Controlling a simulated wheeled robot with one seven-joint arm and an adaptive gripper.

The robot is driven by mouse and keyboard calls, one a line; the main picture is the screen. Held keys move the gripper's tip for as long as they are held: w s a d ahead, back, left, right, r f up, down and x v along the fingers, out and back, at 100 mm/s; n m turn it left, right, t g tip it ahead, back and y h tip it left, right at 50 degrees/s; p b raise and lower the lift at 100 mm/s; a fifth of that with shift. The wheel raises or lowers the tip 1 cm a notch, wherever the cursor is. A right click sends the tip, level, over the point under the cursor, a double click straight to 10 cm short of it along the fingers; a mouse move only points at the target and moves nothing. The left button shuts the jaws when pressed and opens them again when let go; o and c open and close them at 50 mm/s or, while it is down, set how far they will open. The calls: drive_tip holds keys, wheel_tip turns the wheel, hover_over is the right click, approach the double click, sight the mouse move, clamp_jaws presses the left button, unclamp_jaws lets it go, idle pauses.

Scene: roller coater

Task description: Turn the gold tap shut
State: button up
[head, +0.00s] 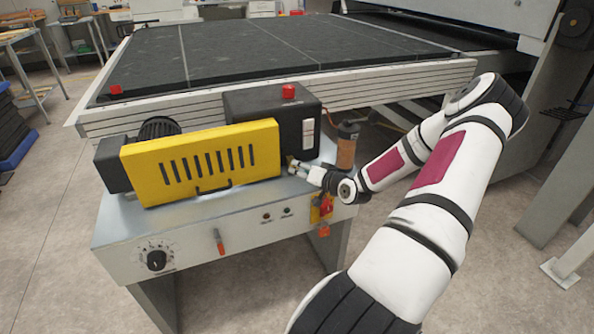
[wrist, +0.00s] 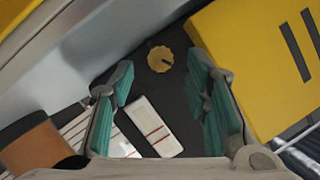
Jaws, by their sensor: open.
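The gold tap (wrist: 160,59) is a small round knob with a scalloped rim and a dark slot or mark on its face. It sits on a dark face, seen in the wrist view between my fingertips. In the head view the tap (head: 291,162) is a small gold spot low on the black box, partly hidden by my gripper (head: 302,169). My gripper's teal-padded fingers (wrist: 161,78) are open, one on each side of the tap in the picture. They look apart from it, though I cannot tell the exact distance.
The yellow guard (head: 200,160) stands close left of the tap. A brown cylinder (head: 346,150) stands to the right, near my wrist. The metal tabletop (head: 225,205) lies below.

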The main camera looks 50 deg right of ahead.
sight(297, 168)
drive_tip(key=shift+x, duration=1.6)
clamp_jaws()
drive_tip(key=shift+s+d+m+t+y+p, duration=0.1)
drive_tip(key=shift+m+t+y+p, duration=0.2)
drive_tip(key=shift+m+p, duration=0.45)
drive_tip(key=shift+f+m+t+y+p, duration=0.15)
drive_tip(key=shift+m+t+y+p, duration=0.25)
drive_tip(key=shift+m+t, duration=0.75)
drive_tip(key=shift+m+g, duration=0.25)
drive_tip(key=shift+m, duration=0.15)
